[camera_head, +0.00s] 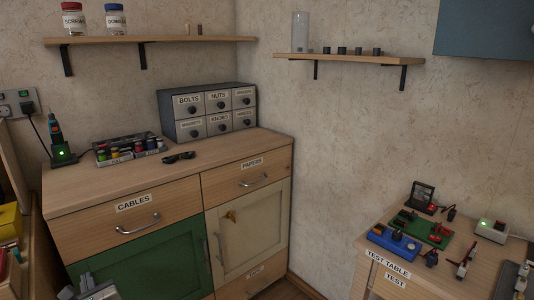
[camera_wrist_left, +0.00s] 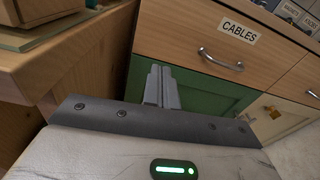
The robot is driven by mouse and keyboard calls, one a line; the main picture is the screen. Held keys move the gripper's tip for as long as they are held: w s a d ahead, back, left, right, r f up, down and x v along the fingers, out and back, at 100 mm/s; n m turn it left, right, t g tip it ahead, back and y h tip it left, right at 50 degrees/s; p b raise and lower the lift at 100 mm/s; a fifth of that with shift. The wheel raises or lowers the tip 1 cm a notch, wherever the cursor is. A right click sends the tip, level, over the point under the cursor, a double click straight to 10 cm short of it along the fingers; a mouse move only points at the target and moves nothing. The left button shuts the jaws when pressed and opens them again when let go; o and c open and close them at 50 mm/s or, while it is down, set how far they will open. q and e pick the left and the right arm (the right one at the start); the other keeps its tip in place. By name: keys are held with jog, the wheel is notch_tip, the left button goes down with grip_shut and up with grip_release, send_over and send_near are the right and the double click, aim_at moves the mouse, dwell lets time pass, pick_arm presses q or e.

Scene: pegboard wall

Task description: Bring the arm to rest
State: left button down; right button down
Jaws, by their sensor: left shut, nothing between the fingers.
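My left gripper (camera_head: 88,281) shows at the bottom left of the head view, low in front of the green cabinet door (camera_head: 185,262). In the left wrist view its two grey fingers (camera_wrist_left: 162,84) are together, with nothing between them. They point toward the green door, below the drawer labelled CABLES (camera_wrist_left: 200,45), and appear apart from it. Most of the left arm is out of view. I do not see my right gripper in either view.
The wooden cabinet (camera_head: 75,196) carries a labelled drawer box (camera_head: 207,111), a paint tray (camera_head: 128,148) and dark glasses (camera_head: 179,157). A wooden workbench edge (camera_wrist_left: 70,50) is close left of the gripper. A test table (camera_head: 345,285) with electronics stands right.

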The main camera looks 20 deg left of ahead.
pick_arm(q)
jog(key=s+d+f+n+h+p, duration=0.25)
jog(key=d+f+n+h, duration=0.2)
jog(key=d, duration=0.55)
jog(key=s+d+f+n+h+p, duration=0.1)
jog(key=s+d+f+n+h, duration=0.3)
jog(key=d, duration=0.6)
jog(key=s+d+r+n+h+p, duration=0.1)
jog(key=s+d+r+n+h, duration=0.1)
jog(key=d+n, duration=0.4)
jog(key=s+d+r+n+h+p, duration=0.1)
jog(key=d+r+n+h, duration=0.4)
jog(key=d, duration=0.8)
jog(key=shift+s+d+r+n+h, duration=0.2)
jog(key=shift+s+n+h, duration=0.7)
jog(key=shift+n, duration=0.35)
pick_arm(e)
jog(key=shift+d+r+g, duration=0.15)
jog(key=shift+r, duration=0.45)
jog(key=shift+d+r+g, duration=0.15)
jog(key=shift+r, duration=0.4)
